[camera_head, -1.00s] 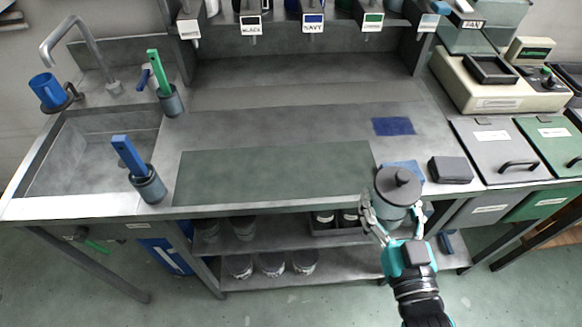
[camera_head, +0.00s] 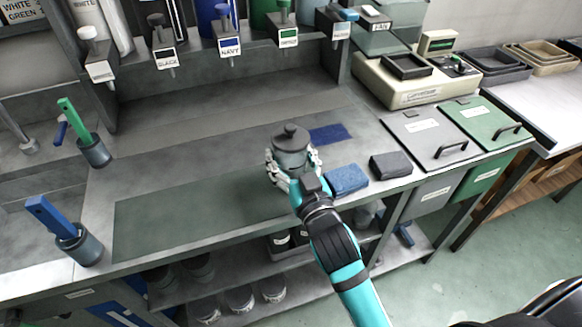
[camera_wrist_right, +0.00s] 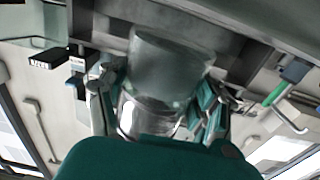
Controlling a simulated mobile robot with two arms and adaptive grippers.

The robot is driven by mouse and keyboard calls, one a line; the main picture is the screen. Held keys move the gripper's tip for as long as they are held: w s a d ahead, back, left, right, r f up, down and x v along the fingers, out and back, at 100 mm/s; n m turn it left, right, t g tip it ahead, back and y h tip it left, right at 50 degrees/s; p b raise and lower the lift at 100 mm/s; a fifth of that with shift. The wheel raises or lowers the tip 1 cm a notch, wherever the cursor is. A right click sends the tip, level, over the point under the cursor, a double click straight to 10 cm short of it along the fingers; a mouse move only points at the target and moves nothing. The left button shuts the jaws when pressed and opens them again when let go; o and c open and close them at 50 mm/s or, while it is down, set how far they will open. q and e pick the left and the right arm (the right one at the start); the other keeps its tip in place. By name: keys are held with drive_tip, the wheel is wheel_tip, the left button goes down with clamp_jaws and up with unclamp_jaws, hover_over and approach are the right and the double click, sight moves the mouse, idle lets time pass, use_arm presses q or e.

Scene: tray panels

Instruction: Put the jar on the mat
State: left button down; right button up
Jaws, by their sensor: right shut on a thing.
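The jar (camera_head: 291,150) is grey with a dark knobbed lid. My right gripper (camera_head: 292,167) is shut around its body and holds it upright. The jar also shows between the fingers in the right wrist view (camera_wrist_right: 165,70). A large dark green mat (camera_head: 190,222) lies flat on the counter. The jar appears near the mat's right end; its height above the counter is hard to tell. A small flat navy patch (camera_head: 331,134) lies on the counter just right of the jar. My left gripper is not in view.
A blue block (camera_head: 346,180) and a dark grey block (camera_head: 391,165) lie right of my gripper. Tool holders (camera_head: 79,247) (camera_head: 94,152) stand at the left. Labelled dispensers (camera_head: 228,47) hang at the back. A scale (camera_head: 425,78) and lidded bins stand at the right.

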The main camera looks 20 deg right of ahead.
sight(296, 179)
drive_tip(key=shift+f, duration=1.6)
drive_tip(key=shift+f, duration=0.1)
drive_tip(key=o, duration=1.6)
drive_tip(key=shift+f, duration=0.1)
drive_tip(key=shift+c, duration=0.2)
drive_tip(key=shift+r, duration=0.2)
drive_tip(key=s+b, duration=0.2)
drive_tip(key=s, duration=1)
drive_tip(key=shift+d, duration=0.2)
